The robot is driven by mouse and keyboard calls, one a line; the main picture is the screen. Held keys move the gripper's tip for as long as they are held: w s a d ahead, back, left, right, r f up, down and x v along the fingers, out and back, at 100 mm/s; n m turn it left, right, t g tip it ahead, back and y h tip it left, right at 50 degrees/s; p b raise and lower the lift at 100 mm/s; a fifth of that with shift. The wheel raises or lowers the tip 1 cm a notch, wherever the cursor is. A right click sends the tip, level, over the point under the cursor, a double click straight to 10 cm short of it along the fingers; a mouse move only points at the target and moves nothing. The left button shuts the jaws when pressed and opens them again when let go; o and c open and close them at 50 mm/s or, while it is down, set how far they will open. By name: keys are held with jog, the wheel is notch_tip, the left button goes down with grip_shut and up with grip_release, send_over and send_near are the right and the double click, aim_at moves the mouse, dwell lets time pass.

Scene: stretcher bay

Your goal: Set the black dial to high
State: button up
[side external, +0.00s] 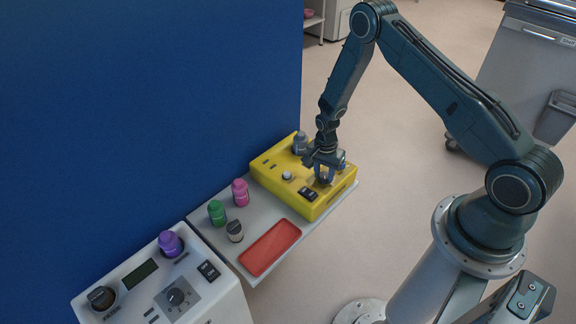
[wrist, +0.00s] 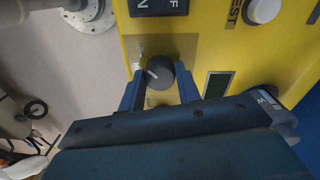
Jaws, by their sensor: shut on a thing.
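In the side view my gripper (side external: 324,170) reaches down onto the right part of the yellow box and mostly hides the dial.
The yellow box also has a black switch (side external: 308,194), a white button (side external: 287,176) and a grey bottle (side external: 300,143). Pink (side external: 240,192), green (side external: 217,213) and dark (side external: 234,231) bottles and a red tray (side external: 270,247) share the shelf. A white device (side external: 215,300) has other dark knobs.

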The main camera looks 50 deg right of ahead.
jog(key=shift+n, duration=0.4)
jog(key=n, duration=0.8)
jog(key=shift+s, duration=0.1)
jog(key=n, duration=0.9)
jog(key=shift+t, duration=0.3)
jog(key=o, duration=1)
jog(key=shift+r, duration=0.15)
